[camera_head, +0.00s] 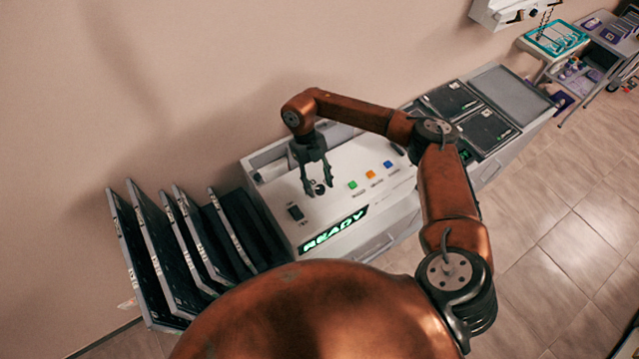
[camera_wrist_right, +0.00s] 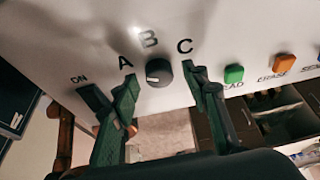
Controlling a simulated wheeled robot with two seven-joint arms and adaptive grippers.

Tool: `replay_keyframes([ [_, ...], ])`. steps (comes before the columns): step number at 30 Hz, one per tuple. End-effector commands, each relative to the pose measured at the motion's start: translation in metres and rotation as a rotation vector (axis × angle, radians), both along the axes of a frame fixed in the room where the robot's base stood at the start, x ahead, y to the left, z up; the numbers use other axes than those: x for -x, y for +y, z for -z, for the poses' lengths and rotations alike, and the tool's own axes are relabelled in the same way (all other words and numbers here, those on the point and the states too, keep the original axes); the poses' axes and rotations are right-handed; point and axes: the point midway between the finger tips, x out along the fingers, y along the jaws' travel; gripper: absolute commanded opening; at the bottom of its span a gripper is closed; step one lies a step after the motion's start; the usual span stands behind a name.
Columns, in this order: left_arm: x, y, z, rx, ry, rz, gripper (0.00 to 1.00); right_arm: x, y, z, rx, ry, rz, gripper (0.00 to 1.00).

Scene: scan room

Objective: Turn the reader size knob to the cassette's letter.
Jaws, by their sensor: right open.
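The reader (camera_head: 285,205) is a white console with a green READY display (camera_head: 334,230). Its black size knob (camera_wrist_right: 159,72) sits below the letters A, B and C in the right wrist view. The knob's white mark is on its left side, roughly toward A. My right gripper (camera_head: 318,182) points down at the knob, open, with one finger on each side of it; I cannot tell whether the fingers touch it. Dark cassettes (camera_head: 452,99) lie on the counter at the right; no letter is readable on them. My left gripper is not in view.
A black ON switch (camera_wrist_right: 95,99) lies left of the knob. Green (camera_wrist_right: 233,74), orange (camera_wrist_right: 284,62) and blue (camera_head: 387,164) buttons lie to its right. Several upright dark panels (camera_head: 152,255) stand left of the reader. A trolley (camera_head: 604,48) stands at the far right.

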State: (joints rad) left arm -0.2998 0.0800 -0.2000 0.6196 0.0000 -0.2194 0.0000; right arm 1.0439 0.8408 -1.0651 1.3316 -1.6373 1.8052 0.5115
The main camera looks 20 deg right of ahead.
Motion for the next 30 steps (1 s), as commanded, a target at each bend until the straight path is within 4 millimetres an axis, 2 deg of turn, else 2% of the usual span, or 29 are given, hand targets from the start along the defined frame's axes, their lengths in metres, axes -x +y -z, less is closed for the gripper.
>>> replay_keyframes([
  [5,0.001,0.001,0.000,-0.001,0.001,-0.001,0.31,-0.005,0.001,-0.010,0.000,-0.002,0.001,0.42],
  [15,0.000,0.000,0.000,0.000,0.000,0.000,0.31,-0.031,0.005,-0.073,0.000,-0.003,0.000,0.42],
  [21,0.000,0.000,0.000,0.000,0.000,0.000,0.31,-0.042,0.007,-0.100,0.000,-0.001,0.000,0.42],
  [30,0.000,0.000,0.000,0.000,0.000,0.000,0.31,-0.046,0.007,-0.111,0.000,0.001,0.000,0.42],
])
